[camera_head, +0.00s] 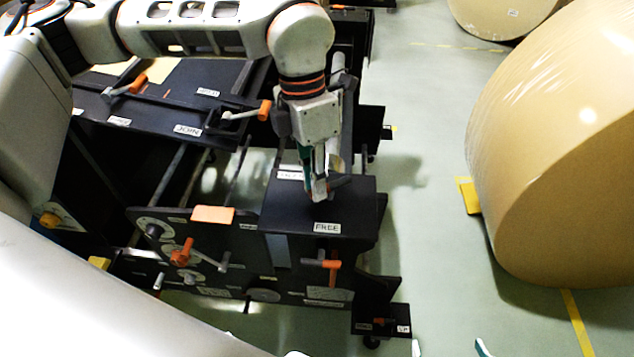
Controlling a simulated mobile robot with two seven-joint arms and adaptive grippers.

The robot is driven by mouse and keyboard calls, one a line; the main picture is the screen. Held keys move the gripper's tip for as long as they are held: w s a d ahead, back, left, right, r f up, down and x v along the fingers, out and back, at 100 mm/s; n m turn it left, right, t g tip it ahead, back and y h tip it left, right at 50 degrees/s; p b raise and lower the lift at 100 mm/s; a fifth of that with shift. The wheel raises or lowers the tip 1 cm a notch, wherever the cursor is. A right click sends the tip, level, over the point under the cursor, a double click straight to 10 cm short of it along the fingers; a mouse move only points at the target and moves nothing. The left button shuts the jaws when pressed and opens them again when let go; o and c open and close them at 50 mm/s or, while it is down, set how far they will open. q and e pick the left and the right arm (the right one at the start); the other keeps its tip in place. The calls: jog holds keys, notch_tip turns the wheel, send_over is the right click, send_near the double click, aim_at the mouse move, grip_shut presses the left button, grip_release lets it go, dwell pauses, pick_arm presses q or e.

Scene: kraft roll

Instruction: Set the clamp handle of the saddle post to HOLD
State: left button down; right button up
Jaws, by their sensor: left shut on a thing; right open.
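My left gripper (320,194) points down over a small black plate (350,222) and is shut on what appears to be the clamp handle of the saddle post. The fingers hide most of the handle; only a dark piece shows beside the fingertips. A FREE label (327,228) lies on the plate's near edge. Two fingertips of my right gripper (448,348) show, wide apart, at the bottom edge.
A black bench (160,120) at the left carries orange-tipped levers. Below the plate, the front panel (250,278) has a red knob (182,252) and an orange handle (331,266). Green floor lies between.

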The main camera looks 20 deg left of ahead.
pick_arm(q)
jog(key=m, duration=0.2)
jog(key=shift+w+a+r+m, duration=0.15)
jog(key=shift+w+a+m, duration=0.05)
jog(key=shift+w+m, duration=0.2)
jog(key=shift+w+a+m+g+y+p, duration=0.15)
jog(key=shift+m+p, duration=0.1)
jog(key=shift+m, duration=0.35)
jog(key=shift+w+d+m+g+y+p, duration=0.1)
jog(key=shift+m+y+p, duration=0.15)
jog(key=shift+m, duration=0.35)
jog(key=shift+w+a+m+g+y+p, duration=0.15)
jog(key=shift+m+p, duration=0.15)
jog(key=shift+m, duration=0.3)
jog(key=c, duration=2)
grip_release()
jog(key=r, duration=0.4)
jog(key=w+r, duration=0.1)
jog(key=r, duration=0.2)
jog(key=w+r, duration=0.1)
jog(key=r, duration=0.3)
jog(key=shift+w+a+r, duration=0.15)
jog(key=shift+a+r, duration=0.1)
jog(key=shift+r, duration=0.05)
